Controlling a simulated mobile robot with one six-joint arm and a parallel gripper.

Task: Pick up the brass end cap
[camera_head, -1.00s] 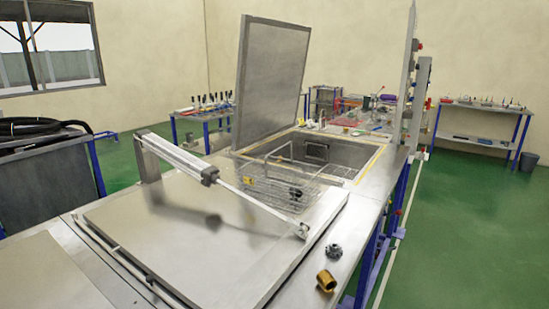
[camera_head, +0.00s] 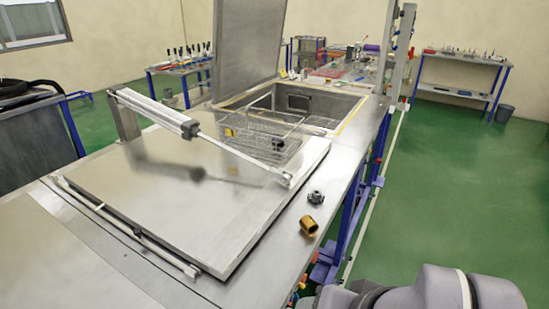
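The brass end cap (camera_head: 308,226) is a small golden cylinder on the steel bench top, near its right edge and beside the front right corner of the closed lid. It seems to lie tilted or on its side, with a dark opening showing. A dark grey metal fitting (camera_head: 315,198) sits just behind it, apart from it. My arm's grey and purple links show at the bottom right, well away from the cap. My gripper is out of view.
A closed steel lid (camera_head: 200,215) with a pneumatic cylinder (camera_head: 160,112) covers the near tank. Behind it, a wire basket (camera_head: 265,138) sits at the open tank (camera_head: 320,100) under a raised lid (camera_head: 247,50).

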